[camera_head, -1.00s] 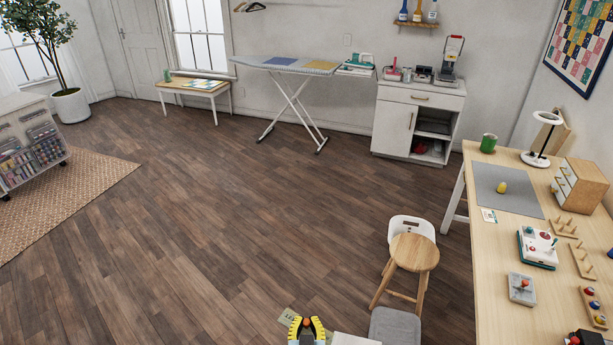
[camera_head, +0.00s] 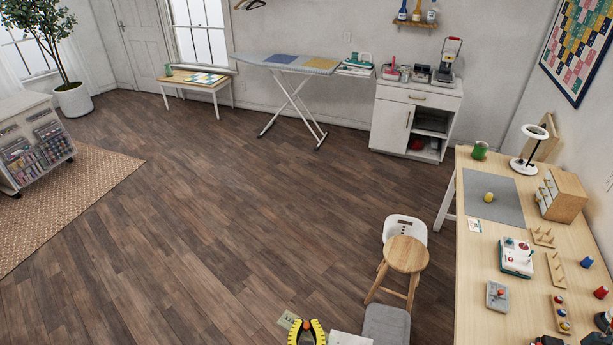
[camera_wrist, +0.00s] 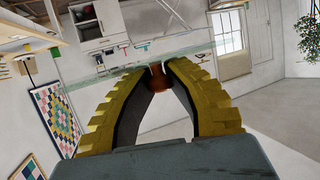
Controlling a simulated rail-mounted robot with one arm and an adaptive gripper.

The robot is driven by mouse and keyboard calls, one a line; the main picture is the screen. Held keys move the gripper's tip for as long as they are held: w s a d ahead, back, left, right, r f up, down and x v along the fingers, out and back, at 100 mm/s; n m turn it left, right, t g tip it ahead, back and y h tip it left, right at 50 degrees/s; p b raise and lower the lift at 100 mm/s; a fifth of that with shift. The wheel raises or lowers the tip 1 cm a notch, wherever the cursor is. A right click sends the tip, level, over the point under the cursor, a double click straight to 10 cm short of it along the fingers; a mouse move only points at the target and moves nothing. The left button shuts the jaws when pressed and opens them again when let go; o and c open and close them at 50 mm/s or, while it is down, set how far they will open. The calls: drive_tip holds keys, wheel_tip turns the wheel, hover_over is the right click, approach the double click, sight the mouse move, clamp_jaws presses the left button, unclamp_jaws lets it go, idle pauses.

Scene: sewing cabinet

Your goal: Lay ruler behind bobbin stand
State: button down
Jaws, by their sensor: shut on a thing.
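My gripper (camera_head: 306,324) is at the bottom of the head view, over the floor and well left of the table. In the wrist view, its yellow ridged fingers (camera_wrist: 158,66) are shut on the reddish-brown knob of a clear, greenish strip, the ruler (camera_wrist: 110,77). A pale marked end of the ruler (camera_head: 288,320) shows left of the gripper. Several wooden peg stands are on the table. One stand (camera_head: 561,314) holds coloured bobbins; another, longer one (camera_head: 556,270) has bare pegs. I cannot tell which is the bobbin stand meant.
The table (camera_head: 480,262) also carries a sewing machine (camera_head: 516,258), small drawers (camera_head: 561,196), a grey mat (camera_head: 506,207), a lamp (camera_head: 535,132), a green mug (camera_head: 480,150) and loose coloured spools (camera_head: 586,262). A stool (camera_head: 405,254) and grey seat (camera_head: 386,323) stand between my gripper and the table.

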drive_tip(key=s+r+p, duration=0.3)
drive_tip(key=r+p, duration=0.6)
drive_tip(key=shift+r, duration=0.35)
drive_tip(key=shift+s, duration=0.1)
idle(1.1)
drive_tip(key=s+d+f+m+g+h+b, duration=0.1)
drive_tip(key=d+f+m+h+b, duration=0.2)
drive_tip(key=d+f+b, duration=0.4)
drive_tip(key=s+d+f+m+g+h+b, duration=0.1)
drive_tip(key=s+d+f+m+h+b, duration=0.25)
drive_tip(key=d, duration=0.65)
drive_tip(key=d+f+m+g+h+b, duration=0.1)
drive_tip(key=d+f+m+h+b, duration=0.15)
drive_tip(key=d+f+b, duration=0.45)
drive_tip(key=s+d+f+m+g+h+b, duration=0.2)
drive_tip(key=s+d+f+m+g+b, duration=0.2)
drive_tip(key=s+d+b, duration=0.4)
drive_tip(key=s+d+f+m+g+h+b, duration=0.3)
drive_tip(key=s+d+g+b, duration=0.3)
drive_tip(key=s+d+b, duration=0.3)
drive_tip(key=shift+s+d+f+m+g, duration=0.45)
drive_tip(key=shift+d+m, duration=0.45)
drive_tip(key=shift+d, duration=0.85)
